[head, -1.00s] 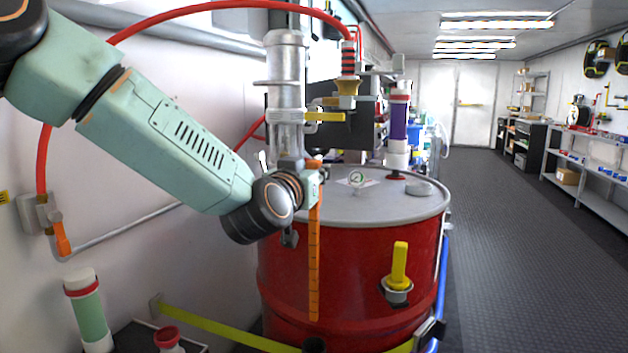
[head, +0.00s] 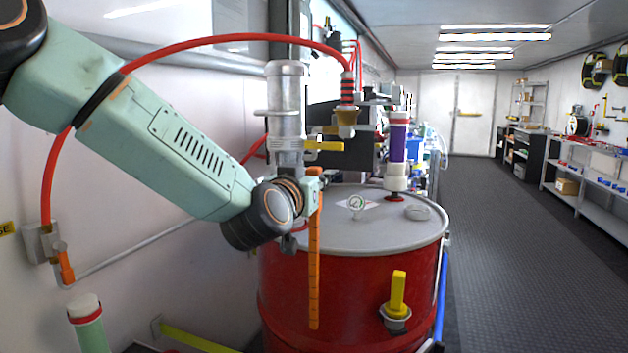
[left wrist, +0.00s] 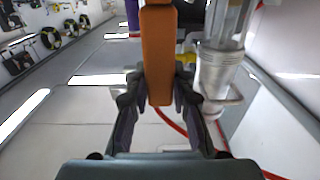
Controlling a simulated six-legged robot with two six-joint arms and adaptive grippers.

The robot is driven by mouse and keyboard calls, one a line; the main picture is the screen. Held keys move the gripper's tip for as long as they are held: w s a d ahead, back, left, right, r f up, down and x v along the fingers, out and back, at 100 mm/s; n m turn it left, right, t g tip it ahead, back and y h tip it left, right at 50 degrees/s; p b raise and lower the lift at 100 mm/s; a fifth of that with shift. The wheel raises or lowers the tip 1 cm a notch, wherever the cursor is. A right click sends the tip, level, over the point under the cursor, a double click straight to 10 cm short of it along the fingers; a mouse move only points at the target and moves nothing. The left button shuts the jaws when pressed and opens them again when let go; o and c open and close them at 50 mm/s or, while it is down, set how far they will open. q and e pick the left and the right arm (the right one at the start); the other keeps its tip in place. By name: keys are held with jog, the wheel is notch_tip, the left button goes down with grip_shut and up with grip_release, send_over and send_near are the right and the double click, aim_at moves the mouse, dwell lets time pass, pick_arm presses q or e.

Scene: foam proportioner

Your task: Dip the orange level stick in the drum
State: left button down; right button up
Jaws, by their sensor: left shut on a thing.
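The orange level stick (head: 314,262) hangs upright in front of the red drum (head: 352,285) in the head view, its lower end beside the drum wall below the lid's height. My left gripper (head: 314,180) is shut on its upper part, near the front left of the grey drum lid (head: 345,232). In the left wrist view the stick (left wrist: 158,60) stands between the two dark fingers (left wrist: 159,100). The fingertips are partly hidden in the head view. My right gripper is not in view.
A yellow-handled fitting (head: 398,295) is on the drum front. The right-hand floor (head: 500,260) is clear.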

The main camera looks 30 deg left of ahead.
pick_arm(q)
jog(key=shift+r+p, duration=2.95)
jog(key=shift+r, duration=0.6)
jog(key=shift+f, duration=0.2)
